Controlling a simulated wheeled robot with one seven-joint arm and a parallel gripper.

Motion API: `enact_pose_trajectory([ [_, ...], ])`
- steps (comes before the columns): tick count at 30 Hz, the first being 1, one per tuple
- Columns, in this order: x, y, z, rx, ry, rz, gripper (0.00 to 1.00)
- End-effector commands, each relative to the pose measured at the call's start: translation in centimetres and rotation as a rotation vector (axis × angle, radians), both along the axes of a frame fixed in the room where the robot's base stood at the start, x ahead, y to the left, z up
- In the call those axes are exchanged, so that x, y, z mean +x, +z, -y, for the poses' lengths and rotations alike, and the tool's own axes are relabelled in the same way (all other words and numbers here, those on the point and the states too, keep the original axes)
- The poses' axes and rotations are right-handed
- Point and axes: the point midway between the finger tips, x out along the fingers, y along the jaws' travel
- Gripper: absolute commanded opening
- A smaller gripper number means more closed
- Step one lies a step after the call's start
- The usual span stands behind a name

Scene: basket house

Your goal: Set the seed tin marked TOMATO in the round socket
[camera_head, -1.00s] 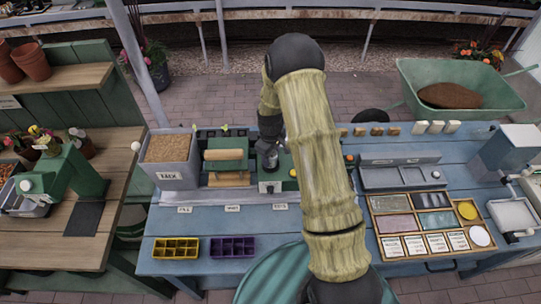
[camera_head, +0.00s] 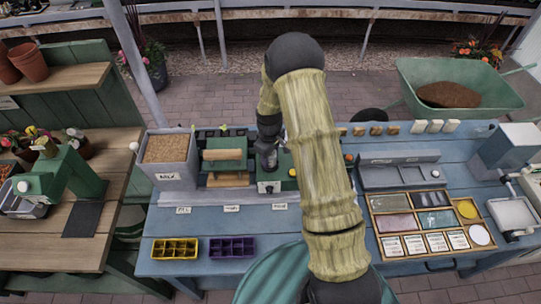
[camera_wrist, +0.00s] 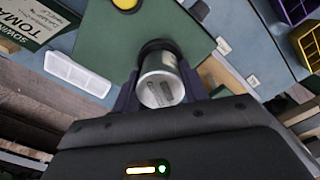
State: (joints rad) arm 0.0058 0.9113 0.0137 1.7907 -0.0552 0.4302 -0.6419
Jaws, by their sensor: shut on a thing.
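My gripper (camera_wrist: 158,92) is shut on a silver tin (camera_wrist: 160,90), with a dark finger on each side of it. The tin's near end faces the wrist camera and bears a small grey mark, too small to read. Its far end meets a dark round ring (camera_wrist: 155,45) on the green panel (camera_wrist: 178,28); I cannot tell whether it sits inside the ring. In the head view my gripper (camera_head: 266,160) is low over the green box (camera_head: 272,187), and the tin is mostly hidden. A card (camera_wrist: 32,25) reading "SOWING TOMA…" shows in the wrist view.
A yellow button (camera_wrist: 124,3) is on the panel near the ring. A white tray (camera_wrist: 77,73) lies beside it. Yellow (camera_head: 175,249) and purple (camera_head: 232,247) seed trays stand at the bench front. A partitioned wooden box (camera_head: 378,240) lies right of my arm.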

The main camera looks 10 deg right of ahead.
Motion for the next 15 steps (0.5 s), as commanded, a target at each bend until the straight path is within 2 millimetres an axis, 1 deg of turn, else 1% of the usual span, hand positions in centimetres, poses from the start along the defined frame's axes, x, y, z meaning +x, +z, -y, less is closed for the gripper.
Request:
enact_pose_trajectory([
  [15, 0.00, -0.50, 0.01, 0.000, -0.001, 0.000, 0.21],
])
